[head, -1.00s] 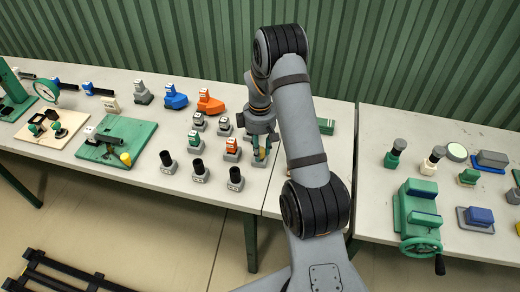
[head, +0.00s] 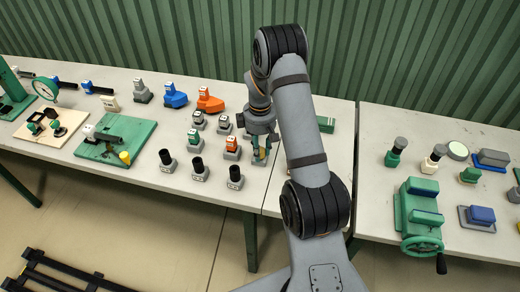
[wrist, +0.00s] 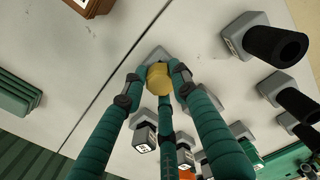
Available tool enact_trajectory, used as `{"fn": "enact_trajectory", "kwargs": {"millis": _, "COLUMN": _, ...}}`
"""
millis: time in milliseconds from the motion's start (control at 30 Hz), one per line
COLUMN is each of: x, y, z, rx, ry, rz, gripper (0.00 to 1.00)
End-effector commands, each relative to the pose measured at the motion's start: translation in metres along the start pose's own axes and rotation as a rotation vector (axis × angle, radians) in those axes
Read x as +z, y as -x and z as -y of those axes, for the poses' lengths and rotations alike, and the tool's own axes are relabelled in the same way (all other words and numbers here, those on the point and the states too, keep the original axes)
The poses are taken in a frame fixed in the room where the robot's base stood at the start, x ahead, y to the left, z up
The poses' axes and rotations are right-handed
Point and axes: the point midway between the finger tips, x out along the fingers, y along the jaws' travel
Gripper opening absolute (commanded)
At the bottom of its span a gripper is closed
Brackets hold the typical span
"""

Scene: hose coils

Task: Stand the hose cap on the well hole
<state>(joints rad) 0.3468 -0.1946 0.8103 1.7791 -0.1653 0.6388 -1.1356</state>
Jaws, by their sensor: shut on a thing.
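My gripper (wrist: 158,82) has green jointed fingers. They close around a small yellow piece, which looks like the hose cap (wrist: 157,76), in the wrist view. A grey block (wrist: 152,53) shows just beyond the yellow piece; I cannot tell whether they touch. In the head view my gripper (head: 261,153) points down low over the table, right of an orange-topped grey block (head: 232,145). The fingers hide most of what they hold there. I cannot make out which opening is the well hole.
Several black cylinders on grey bases (head: 198,166) stand along the front edge. Blocks with grey, white and orange tops crowd the left side of my gripper. A green board (head: 140,130) lies further left. A gap separates this table from the right one, which holds a green vise (head: 420,215).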

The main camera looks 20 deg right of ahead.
Motion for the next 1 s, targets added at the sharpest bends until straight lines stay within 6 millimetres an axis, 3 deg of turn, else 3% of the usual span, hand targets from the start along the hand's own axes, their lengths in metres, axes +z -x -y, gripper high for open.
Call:
{"fn": "enact_trajectory", "kwargs": {"millis": 400, "x": 0.0000, "y": -0.0027, "z": 0.0000, "rx": 0.000, "ry": 0.000, "rz": 0.000, "gripper": 0.00}}
{"fn": "enact_trajectory", "kwargs": {"millis": 433, "x": 0.0000, "y": -0.0027, "z": 0.0000, "rx": 0.000, "ry": 0.000, "rz": 0.000, "gripper": 0.28}}
{"fn": "enact_trajectory", "kwargs": {"millis": 800, "x": 0.0000, "y": -0.0026, "z": 0.0000, "rx": 0.000, "ry": 0.000, "rz": 0.000, "gripper": 0.50}}
{"fn": "enact_trajectory", "kwargs": {"millis": 1000, "x": 0.0000, "y": -0.0027, "z": 0.0000, "rx": 0.000, "ry": 0.000, "rz": 0.000, "gripper": 0.50}}
